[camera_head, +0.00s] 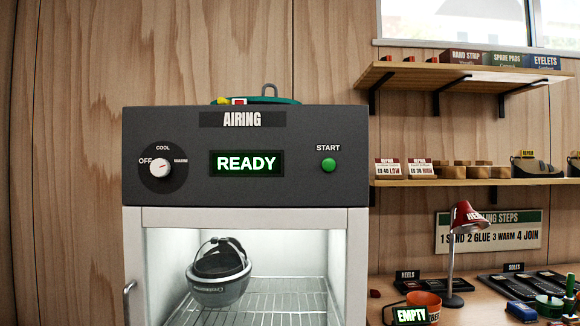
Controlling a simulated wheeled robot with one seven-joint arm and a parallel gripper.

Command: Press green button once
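The green button (329,165) is a small round button under the word START, on the right of the dark front panel (300,190) of the airing cabinet. A lit display (247,163) left of it reads READY. A dial (160,168) marked OFF and COOL sits at the panel's left. My gripper is not in view, and nothing covers the button.
Shelves (470,182) with boxes and shoe forms are on the right wall. A red lamp (466,217) and an orange pot (424,302) stand on the bench at lower right.

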